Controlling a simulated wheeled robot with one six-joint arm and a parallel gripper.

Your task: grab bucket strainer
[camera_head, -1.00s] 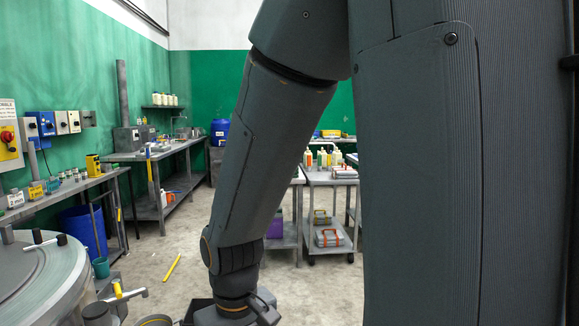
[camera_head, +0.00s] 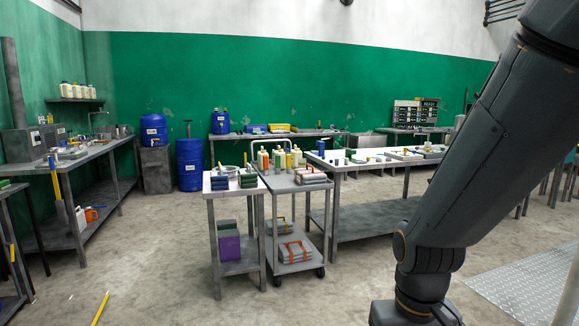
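I cannot surely make out a bucket strainer. A small round pale-rimmed item (camera_head: 226,171) sits on the small grey table in the middle, too small to name. My arm comes down the right side of the picture and its wrist reaches the bottom edge. The fingers of my gripper are below the frame, so what they do is hidden.
A small table (camera_head: 236,191) and a wheeled cart (camera_head: 296,184) with bottles and cases stand mid-room. A long table (camera_head: 360,168) stands behind to the right, a workbench (camera_head: 75,158) at left. Blue drums (camera_head: 190,162) stand at the back. Floor in front is clear, except for a yellow stick (camera_head: 100,308).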

